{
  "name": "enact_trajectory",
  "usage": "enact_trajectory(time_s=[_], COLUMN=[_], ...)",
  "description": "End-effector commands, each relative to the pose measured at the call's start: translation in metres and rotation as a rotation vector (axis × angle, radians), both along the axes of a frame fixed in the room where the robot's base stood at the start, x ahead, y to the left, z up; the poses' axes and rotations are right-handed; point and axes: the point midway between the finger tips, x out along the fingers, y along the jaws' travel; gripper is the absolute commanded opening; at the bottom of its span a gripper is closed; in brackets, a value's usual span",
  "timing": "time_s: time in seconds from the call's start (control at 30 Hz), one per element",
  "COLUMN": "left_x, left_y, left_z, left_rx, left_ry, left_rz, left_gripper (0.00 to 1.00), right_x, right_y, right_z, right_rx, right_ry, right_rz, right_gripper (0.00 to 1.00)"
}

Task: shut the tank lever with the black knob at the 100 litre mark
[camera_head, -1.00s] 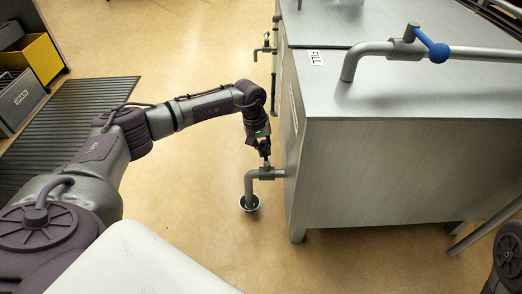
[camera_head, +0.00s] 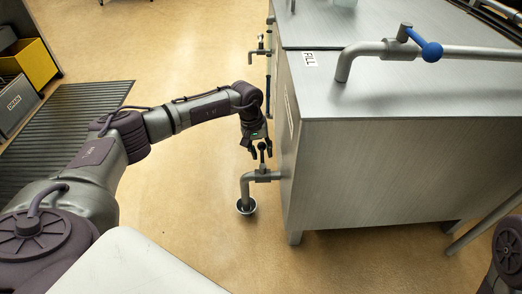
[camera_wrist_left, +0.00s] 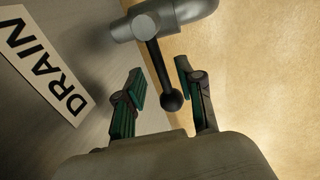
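The tank lever (camera_wrist_left: 158,66) is a short dark rod with a round black knob (camera_wrist_left: 172,101), on a grey drain valve pipe (camera_wrist_left: 170,14). In the head view the knob (camera_head: 262,146) stands above the valve pipe (camera_head: 262,176) on the tank's side. My left gripper (camera_head: 258,151) is over the lever. In the left wrist view its fingers (camera_wrist_left: 160,80) are open, one on each side of the knob, with visible gaps. The grey metal tank (camera_head: 400,170) stands to the right. No 100 litre mark can be read. My right gripper is not in view.
A DRAIN label (camera_wrist_left: 42,68) is on the tank wall. A blue-knobbed lever (camera_head: 432,51) sits on the fill pipe by a FILL label (camera_head: 309,59). Open floor lies left of the tank.

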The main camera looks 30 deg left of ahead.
Motion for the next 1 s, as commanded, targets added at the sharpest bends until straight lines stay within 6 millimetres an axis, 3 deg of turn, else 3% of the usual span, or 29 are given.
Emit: enact_trajectory(time_s=[0.33, 0.8, 1.0], left_x=[0.000, -0.009, -0.011], left_y=[0.003, 0.018, 0.020], left_z=[0.011, 0.100, 0.116], left_rx=[0.000, 0.000, 0.000], left_ry=[-0.003, -0.003, -0.001], left_rz=[0.004, 0.002, 0.001], left_gripper=[0.37, 0.37, 0.37], right_x=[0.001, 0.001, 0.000], right_y=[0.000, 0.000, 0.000], right_z=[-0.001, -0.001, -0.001], right_rx=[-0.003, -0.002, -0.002], right_ry=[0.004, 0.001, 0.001], right_rz=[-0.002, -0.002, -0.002], right_gripper=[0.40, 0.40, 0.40])
